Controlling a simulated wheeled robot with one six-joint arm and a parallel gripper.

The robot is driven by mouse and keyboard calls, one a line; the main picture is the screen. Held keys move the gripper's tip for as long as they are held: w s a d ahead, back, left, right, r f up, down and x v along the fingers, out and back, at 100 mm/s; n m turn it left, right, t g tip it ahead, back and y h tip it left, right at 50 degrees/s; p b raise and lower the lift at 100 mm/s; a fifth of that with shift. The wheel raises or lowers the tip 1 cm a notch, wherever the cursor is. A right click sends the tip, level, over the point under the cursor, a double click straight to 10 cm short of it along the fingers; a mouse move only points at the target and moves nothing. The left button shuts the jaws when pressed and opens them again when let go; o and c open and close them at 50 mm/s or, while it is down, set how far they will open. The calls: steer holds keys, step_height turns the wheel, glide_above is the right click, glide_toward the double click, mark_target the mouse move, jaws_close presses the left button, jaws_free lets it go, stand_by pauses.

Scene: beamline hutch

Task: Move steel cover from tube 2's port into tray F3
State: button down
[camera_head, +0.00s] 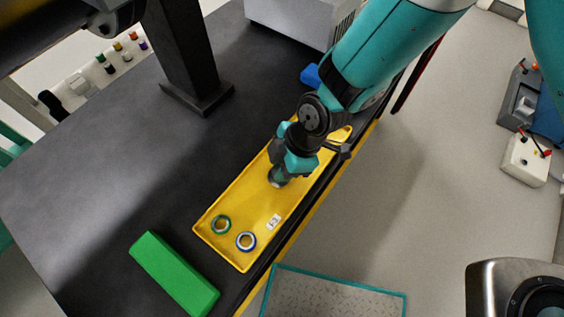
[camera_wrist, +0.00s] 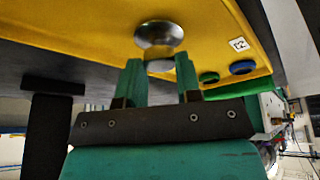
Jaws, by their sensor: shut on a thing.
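My gripper (camera_head: 281,174) is over the yellow tray (camera_head: 235,196), pointing down at its middle. In the wrist view, my gripper (camera_wrist: 159,78) is shut on the steel cover (camera_wrist: 158,34). The cover is a shiny round metal disc with a narrower grey part between the two fingers. The cover (camera_head: 275,183) also shows small and partly hidden at the fingertips in the head view. It is at or just above the tray floor; I cannot tell whether it touches. The white label (camera_head: 274,221) in the tray is too small to read surely. Tube 2's port is not clearly in view.
A green-rimmed ring (camera_head: 221,224) and a blue-rimmed ring (camera_head: 246,241) lie at the tray's near end. A green block (camera_head: 174,274) lies on the dark table (camera_head: 95,195) beside the tray. A dark post (camera_head: 184,60) stands behind. The tray runs along the table's right edge.

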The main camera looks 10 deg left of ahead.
steer(key=shift+f, duration=0.1)
steer(key=shift+f, duration=0.15)
steer(key=c, duration=0.8)
jaws_free()
steer(key=v, duration=1.2)
steer(key=shift+r+b, duration=0.25)
steer(key=shift+b, duration=0.05)
steer(key=s+d+r+m+t, duration=0.1)
steer(key=s+d+r+m, duration=0.2)
steer(key=d+r+m, duration=0.5)
steer(key=s+d+r+m, duration=0.3)
steer(key=d+r+m, duration=0.5)
steer(key=d+r, duration=0.1)
steer(key=shift+s+d+m+t, duration=0.35)
steer(key=shift+d+m+t, duration=0.05)
steer(key=shift+d, duration=0.3)
